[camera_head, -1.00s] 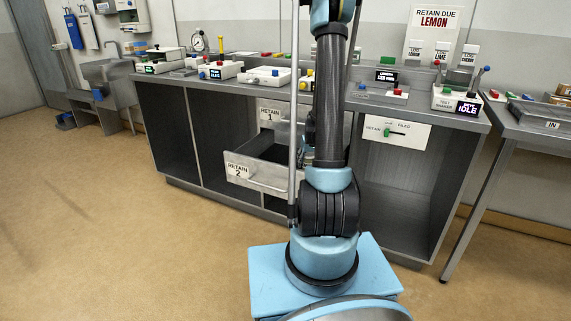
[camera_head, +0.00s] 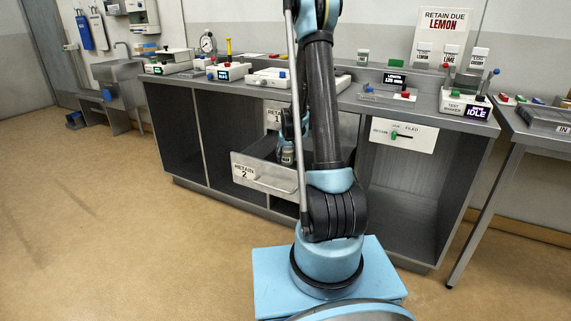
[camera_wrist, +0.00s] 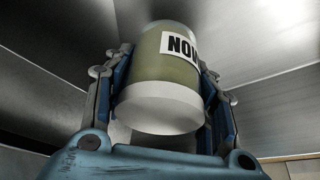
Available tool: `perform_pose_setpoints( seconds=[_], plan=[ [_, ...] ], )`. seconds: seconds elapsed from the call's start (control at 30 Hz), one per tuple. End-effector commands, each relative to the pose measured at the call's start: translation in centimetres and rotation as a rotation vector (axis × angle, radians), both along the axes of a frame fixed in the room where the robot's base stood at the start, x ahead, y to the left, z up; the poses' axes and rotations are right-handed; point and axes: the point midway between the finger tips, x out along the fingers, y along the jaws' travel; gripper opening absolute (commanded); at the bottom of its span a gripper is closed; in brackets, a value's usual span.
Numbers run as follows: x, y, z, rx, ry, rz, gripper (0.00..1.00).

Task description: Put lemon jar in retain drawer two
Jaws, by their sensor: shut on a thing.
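My gripper (camera_wrist: 160,105) is shut on the jar (camera_wrist: 165,62), a yellow-green jar with a white cap at its near end in the wrist view. In the head view the jar (camera_head: 287,157) hangs below my gripper (camera_head: 288,138), inside or just over the open drawer marked RETAIN 2 (camera_head: 268,179). Grey metal walls surround the jar in the wrist view. I cannot tell whether the jar touches the drawer floor.
The drawer marked RETAIN 1 (camera_head: 273,116) is just above. A panel with a green lever (camera_head: 403,135) is to the right. A sign reading RETAIN DUE LEMON (camera_head: 441,22) stands behind the counter. My arm hides part of the drawer.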

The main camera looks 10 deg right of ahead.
Motion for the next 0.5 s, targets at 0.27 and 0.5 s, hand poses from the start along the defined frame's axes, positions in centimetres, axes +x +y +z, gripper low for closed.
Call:
perform_pose_setpoints(
  seconds=[0.27, 0.5],
  plan=[
    [0.2, 0.2, -3.1, 0.0, 0.0, 0.001, 0.22],
    [0.1, 0.2, -3.5, 0.0, 0.0, 0.001, 0.22]
  ],
)
